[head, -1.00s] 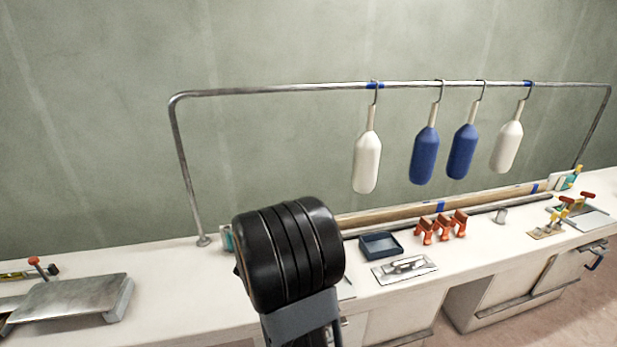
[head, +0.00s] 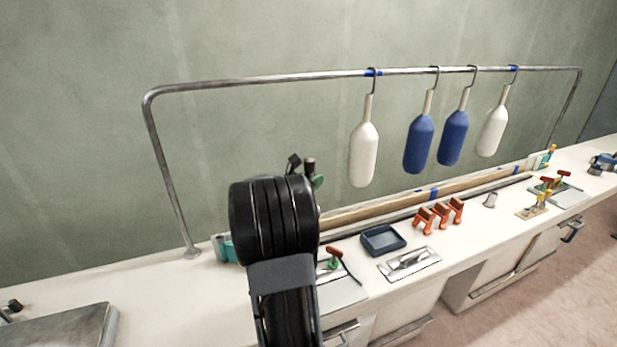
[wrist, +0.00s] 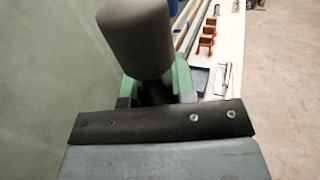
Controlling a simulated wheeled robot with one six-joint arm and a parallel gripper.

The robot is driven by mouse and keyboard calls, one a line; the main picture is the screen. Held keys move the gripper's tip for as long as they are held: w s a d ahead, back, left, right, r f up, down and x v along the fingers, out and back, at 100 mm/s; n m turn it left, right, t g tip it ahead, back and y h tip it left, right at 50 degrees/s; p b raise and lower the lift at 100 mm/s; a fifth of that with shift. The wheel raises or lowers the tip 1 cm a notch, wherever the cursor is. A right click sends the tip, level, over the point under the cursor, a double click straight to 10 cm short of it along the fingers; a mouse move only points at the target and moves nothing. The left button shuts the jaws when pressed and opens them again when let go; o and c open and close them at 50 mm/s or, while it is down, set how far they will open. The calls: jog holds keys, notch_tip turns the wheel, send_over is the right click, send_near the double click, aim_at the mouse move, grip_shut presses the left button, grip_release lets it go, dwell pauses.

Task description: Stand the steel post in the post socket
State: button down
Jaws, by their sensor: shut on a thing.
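My gripper (wrist: 156,88) has green fingers and is shut on a dark grey cylinder (wrist: 136,38), which I take to be the steel post. In the wrist view the cylinder rises from between the fingers, its broad rounded end toward the camera. In the head view only its dark top (head: 310,165) and a bit of green finger show behind my black arm, above the bench's back part.
The white bench (head: 215,290) holds a blue tray (head: 383,240), orange clips (head: 425,220), a metal plate with a handle (head: 410,262) and a red-handled clamp (head: 335,256). A pipe rail (head: 250,80) with hanging white and blue floats (head: 363,155) stands behind. Wood and a dark rod lie lengthwise.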

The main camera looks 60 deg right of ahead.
notch_tip(320, 180, down, 10)
jog(key=b, duration=0.8)
jog(key=shift+s+d+f, duration=0.15)
jog(key=shift+s+f, duration=0.1)
jog(key=shift+s, duration=0.05)
dwell(0.5)
jog(key=c, duration=0.9)
grip_release()
jog(key=shift+o, duration=0.2)
jog(key=shift+f, duration=0.1)
jog(key=b+v, duration=0.1)
jog(key=v, duration=1.2)
jog(key=shift+w+a+b, duration=0.15)
jog(key=shift+a+b, duration=0.2)
